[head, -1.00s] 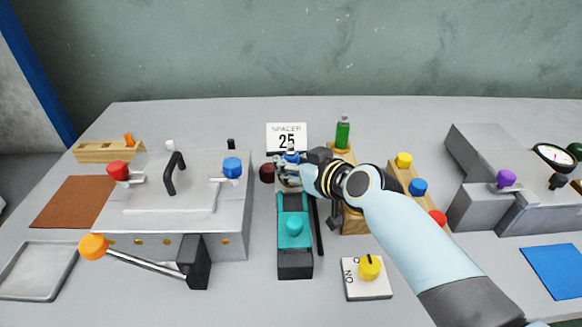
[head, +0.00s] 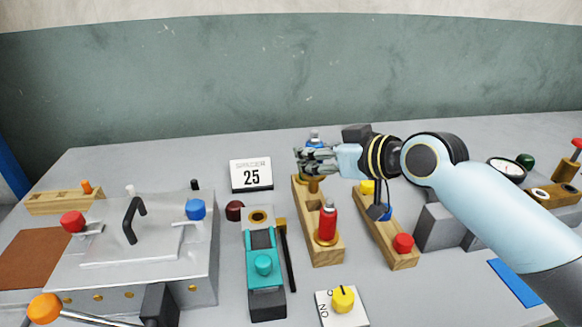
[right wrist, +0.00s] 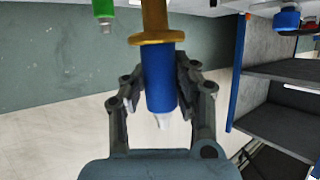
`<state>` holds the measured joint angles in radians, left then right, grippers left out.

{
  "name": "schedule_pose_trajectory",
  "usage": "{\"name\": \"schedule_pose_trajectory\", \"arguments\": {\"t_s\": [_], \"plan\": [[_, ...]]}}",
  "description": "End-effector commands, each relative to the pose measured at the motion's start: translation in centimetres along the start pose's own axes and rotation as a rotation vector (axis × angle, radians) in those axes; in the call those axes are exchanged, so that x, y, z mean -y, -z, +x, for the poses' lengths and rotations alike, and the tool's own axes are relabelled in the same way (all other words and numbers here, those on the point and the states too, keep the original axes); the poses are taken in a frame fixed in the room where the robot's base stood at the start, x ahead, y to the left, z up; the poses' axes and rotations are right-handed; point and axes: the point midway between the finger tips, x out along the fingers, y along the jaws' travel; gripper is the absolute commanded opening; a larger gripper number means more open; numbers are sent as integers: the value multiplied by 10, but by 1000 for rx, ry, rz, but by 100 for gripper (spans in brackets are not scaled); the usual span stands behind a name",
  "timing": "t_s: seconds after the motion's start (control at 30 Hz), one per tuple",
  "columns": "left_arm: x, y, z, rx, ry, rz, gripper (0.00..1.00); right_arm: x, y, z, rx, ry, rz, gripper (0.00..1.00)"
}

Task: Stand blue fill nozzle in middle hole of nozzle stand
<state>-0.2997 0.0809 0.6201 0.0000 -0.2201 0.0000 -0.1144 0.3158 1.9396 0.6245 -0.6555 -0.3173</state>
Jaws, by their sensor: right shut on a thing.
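My right gripper (head: 312,157) is shut on the blue fill nozzle (head: 315,139) and holds it upright above the rear part of the wooden nozzle stand (head: 331,257). In the right wrist view the nozzle's blue body (right wrist: 161,82) is between the fingers, with its brass flange and stem beyond. A red nozzle (head: 327,222) stands at the stand's near end. A green nozzle (right wrist: 103,8) shows in the right wrist view but is hidden in the head view. I cannot tell whether the brass stem touches the stand. My left gripper is not in view.
Left of the stand is a teal-topped device (head: 264,264) with an empty brass ring and a dark rod beside it. A wooden block with coloured knobs (head: 403,243) stands close on the right. A yellow dial (head: 343,299) lies in front.

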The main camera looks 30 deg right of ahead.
Motion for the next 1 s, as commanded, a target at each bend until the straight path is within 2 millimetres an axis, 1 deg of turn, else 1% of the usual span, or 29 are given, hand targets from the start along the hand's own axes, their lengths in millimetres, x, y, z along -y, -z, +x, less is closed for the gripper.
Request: {"name": "schedule_pose_trajectory", "arguments": {"t_s": [0.07,0.2,0.3,0.63,0.77,1.0], "plan": [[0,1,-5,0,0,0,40,-9,5,1,3,13,-1,0],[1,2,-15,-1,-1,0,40,-25,12,10,4,51,8,0],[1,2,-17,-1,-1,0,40,-31,13,14,3,65,14,0],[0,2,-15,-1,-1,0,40,-31,12,15,2,68,13,0],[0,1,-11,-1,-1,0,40,-31,11,16,2,72,14,0],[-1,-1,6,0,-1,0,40,-31,-7,23,3,72,15,0]]}}
